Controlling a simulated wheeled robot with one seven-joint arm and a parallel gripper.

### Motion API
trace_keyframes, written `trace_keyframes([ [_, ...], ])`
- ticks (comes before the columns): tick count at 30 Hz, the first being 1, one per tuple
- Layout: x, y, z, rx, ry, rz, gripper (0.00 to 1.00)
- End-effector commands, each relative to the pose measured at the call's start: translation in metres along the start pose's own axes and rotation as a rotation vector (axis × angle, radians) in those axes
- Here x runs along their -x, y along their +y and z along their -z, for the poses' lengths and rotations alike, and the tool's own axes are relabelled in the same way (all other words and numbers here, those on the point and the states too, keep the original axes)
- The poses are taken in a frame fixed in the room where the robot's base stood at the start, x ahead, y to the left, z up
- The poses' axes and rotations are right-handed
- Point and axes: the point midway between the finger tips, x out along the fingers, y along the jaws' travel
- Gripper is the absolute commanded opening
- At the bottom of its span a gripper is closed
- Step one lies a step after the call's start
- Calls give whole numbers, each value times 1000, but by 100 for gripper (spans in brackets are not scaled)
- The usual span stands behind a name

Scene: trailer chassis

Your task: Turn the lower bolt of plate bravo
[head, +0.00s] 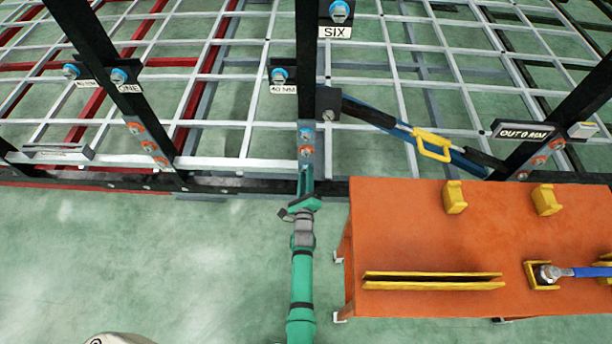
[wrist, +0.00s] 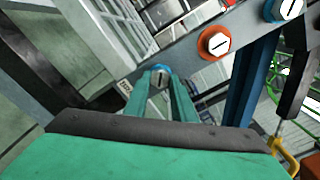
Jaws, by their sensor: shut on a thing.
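A grey plate (head: 318,140) is fixed low on the middle black post, above my gripper. It carries a column of bolts: the top bolt (head: 306,132) has a blue collar and the middle bolt (head: 305,152) an orange one. Both also show in the wrist view, blue-collared (wrist: 290,9) and orange-collared (wrist: 215,43), with dark slot marks. My gripper (head: 306,174) reaches the plate's lower end. In the wrist view its green fingers (wrist: 160,95) are shut on the lower bolt (wrist: 160,75), whose blue collar shows behind. I cannot read the name "bravo" on any plate.
An orange table (head: 425,235) stands close to the right of my arm, with yellow holders and a blue-handled tool (head: 580,272). Green floor on the left is clear.

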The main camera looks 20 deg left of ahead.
Motion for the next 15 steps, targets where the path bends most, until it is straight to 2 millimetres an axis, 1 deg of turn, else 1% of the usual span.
trace_keyframes([
  [5, 0, 0, 0, 127, 0, 1, 1],
  [15, 0, -1, 0, 446, 0, 0, 1],
])
